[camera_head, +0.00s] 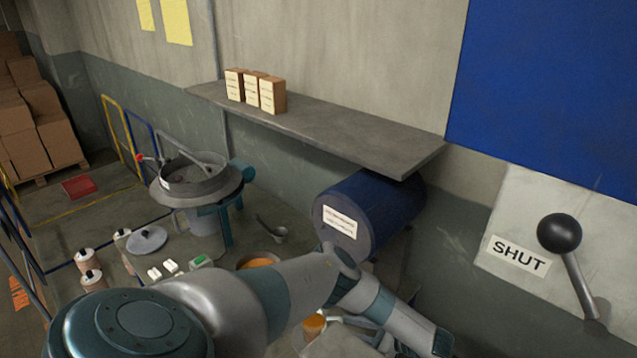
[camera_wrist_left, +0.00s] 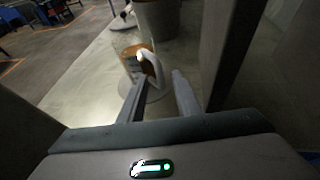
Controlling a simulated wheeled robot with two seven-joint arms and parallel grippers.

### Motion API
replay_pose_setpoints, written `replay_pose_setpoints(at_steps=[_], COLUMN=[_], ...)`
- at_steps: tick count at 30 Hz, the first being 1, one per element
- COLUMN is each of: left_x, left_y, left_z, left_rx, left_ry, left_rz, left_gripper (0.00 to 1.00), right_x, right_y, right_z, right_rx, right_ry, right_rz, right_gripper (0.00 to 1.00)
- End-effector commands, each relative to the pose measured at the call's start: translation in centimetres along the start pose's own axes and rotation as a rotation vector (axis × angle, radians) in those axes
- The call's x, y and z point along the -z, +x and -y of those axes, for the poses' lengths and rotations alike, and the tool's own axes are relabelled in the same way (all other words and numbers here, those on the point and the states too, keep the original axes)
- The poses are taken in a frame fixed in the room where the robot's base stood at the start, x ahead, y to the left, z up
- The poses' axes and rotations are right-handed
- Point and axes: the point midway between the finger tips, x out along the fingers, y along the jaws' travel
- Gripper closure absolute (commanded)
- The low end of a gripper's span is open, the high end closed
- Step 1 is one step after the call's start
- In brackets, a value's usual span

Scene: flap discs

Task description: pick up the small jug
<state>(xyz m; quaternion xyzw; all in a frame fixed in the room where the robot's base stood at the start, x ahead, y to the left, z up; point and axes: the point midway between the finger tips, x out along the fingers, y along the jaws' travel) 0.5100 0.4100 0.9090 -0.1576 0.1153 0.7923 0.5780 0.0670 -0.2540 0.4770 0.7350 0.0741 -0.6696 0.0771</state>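In the left wrist view, a small orange-brown jug (camera_wrist_left: 131,64) with a pale curved handle stands on a light surface just beyond the fingertips. My left gripper (camera_wrist_left: 159,82) is open, with its two fingers apart. The handle's lower part appears between or just beyond the fingertips; I cannot tell whether they touch. In the head view, an orange object (camera_head: 313,323), possibly this jug, shows partly behind my left arm. My left arm crosses the bottom of that view, and its fingers are not clear there. My right gripper is not seen.
A blue drum (camera_head: 365,212) lies under the wall shelf (camera_head: 330,130), close to my left arm. A sieve machine (camera_head: 195,180) stands left. A lid (camera_head: 147,240), scoop (camera_head: 278,234) and spools (camera_head: 90,278) lie about. A lever (camera_head: 575,275) is at right.

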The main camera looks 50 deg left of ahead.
Motion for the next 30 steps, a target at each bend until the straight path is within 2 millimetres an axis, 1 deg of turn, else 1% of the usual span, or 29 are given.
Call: replay_pose_setpoints(at_steps=[1,4,18,19,20,21,22,23,30], left_x=[0.04,0.01,0.0,0.0,0.0,0.0,0.0,0.0,-0.06], left_y=[0.6,1.07,1.14,1.14,1.14,1.14,1.14,1.14,1.13], left_z=[-0.07,0.0,0.04,0.04,0.04,0.04,0.04,0.04,0.07], left_rx=[-0.002,0.0,0.001,0.001,0.001,0.001,0.001,0.001,0.001], left_ry=[-0.001,-0.001,-0.001,-0.001,-0.001,-0.001,-0.001,-0.001,-0.002], left_rz=[0.001,0.0,0.001,0.001,0.001,0.001,0.001,0.001,0.002], left_gripper=[0.69,0.69,0.69,0.71,0.79,0.88,0.95,1.0,1.0], right_x=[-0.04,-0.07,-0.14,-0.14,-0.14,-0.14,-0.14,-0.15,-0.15], right_y=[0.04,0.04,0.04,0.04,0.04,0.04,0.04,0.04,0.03], right_z=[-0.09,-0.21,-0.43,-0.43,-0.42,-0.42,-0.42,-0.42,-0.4], right_rx=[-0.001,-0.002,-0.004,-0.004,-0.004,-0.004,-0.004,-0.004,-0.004], right_ry=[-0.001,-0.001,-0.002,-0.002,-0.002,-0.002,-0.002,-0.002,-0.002], right_rz=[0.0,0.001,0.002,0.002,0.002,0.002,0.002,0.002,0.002], right_gripper=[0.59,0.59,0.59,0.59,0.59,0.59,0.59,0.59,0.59])
